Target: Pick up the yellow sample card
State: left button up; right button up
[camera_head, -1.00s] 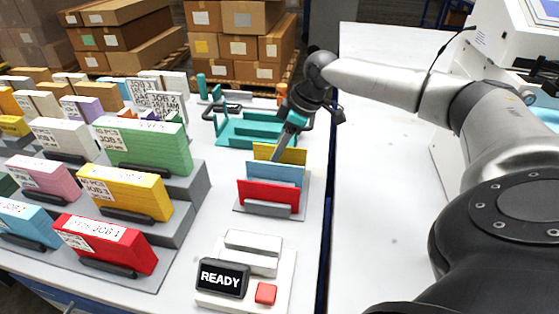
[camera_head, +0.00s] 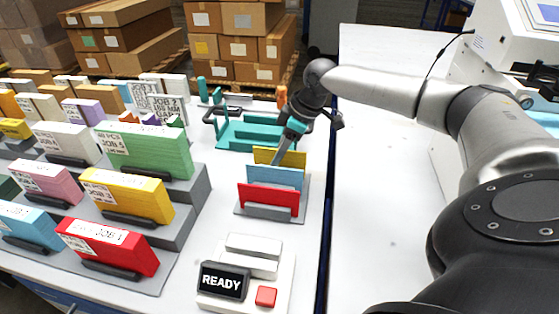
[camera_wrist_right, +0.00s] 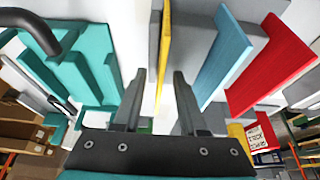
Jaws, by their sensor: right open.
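The yellow sample card (camera_head: 293,158) stands upright at the back of a grey card stand (camera_head: 304,203), behind a blue card (camera_head: 275,177) and a red card (camera_head: 268,198). My right gripper (camera_head: 278,158) is at the yellow card's left part, pointing down, and its tips are partly hidden in the head view. In the right wrist view, the open fingers (camera_wrist_right: 160,75) lie on either side of the yellow card's edge (camera_wrist_right: 165,42). I cannot tell how deep the card sits between them. The blue card (camera_wrist_right: 222,58) and red card (camera_wrist_right: 272,65) are to the right there. My left gripper is out of view.
A teal fixture (camera_head: 245,132) lies behind the stand. Stepped racks of coloured card blocks fill the left, including a green block (camera_head: 145,152). A READY display (camera_head: 222,281) with a red button (camera_head: 266,296) is in front. The white surface (camera_head: 375,190) at right is clear.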

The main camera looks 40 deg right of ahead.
grip_shut()
dwell(0.3)
dwell(0.3)
